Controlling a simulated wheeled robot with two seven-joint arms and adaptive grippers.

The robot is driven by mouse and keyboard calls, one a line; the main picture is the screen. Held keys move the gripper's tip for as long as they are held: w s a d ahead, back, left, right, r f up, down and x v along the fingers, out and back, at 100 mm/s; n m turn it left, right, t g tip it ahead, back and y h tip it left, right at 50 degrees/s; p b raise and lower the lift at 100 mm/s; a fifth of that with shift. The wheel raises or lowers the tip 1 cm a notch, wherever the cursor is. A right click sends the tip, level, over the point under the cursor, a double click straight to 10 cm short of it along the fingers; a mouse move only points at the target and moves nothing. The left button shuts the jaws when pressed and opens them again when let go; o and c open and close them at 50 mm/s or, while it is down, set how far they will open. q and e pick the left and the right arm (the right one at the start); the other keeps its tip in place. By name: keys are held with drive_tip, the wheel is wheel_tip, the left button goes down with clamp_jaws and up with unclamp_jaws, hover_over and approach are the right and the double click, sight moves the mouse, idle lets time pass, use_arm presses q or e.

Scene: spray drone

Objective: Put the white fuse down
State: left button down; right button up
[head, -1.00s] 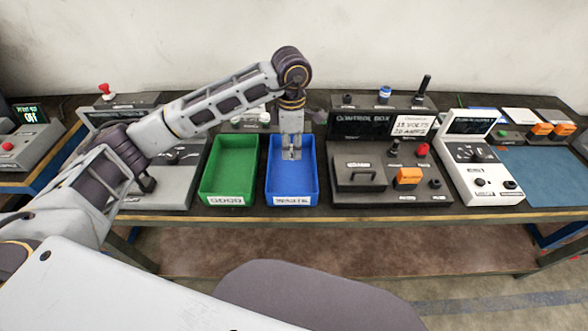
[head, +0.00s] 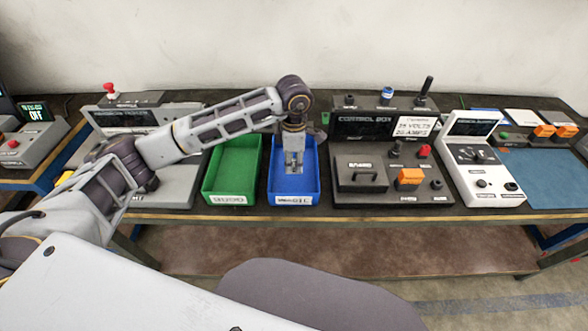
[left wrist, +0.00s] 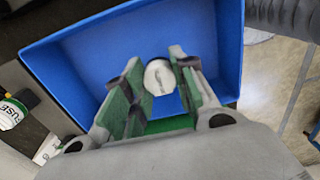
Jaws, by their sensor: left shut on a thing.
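My left gripper (head: 294,168) points down into the blue bin (head: 312,185), between its walls. In the left wrist view its two fingers (left wrist: 160,92) stand on either side of the white fuse (left wrist: 159,76), and I take them to be shut on it. The fuse's round pale end with a dark mark faces the camera. The blue bin (left wrist: 228,50) surrounds the fingers there, and its floor is partly hidden by them. Whether the fuse touches the floor I cannot tell. The fuse is too small to make out in the head view. My right gripper is not in view.
A green bin (head: 208,183) stands just left of the blue one. A dark control box (head: 345,192) stands close on the right, with a white device (head: 480,172) beyond it.

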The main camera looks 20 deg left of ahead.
sight(294, 170)
use_arm(q)
drive_tip(key=shift+f, duration=2.05)
drive_tip(key=c, duration=1.4)
unclamp_jaws()
drive_tip(key=shift+o, duration=1.2)
drive_tip(key=shift+r, duration=0.7)
wheel_tip(294, 170, up, 9)
drive_tip(key=shift+r+b, duration=0.1)
drive_tip(key=shift+b, duration=0.3)
drive_tip(key=shift+r, duration=0.85)
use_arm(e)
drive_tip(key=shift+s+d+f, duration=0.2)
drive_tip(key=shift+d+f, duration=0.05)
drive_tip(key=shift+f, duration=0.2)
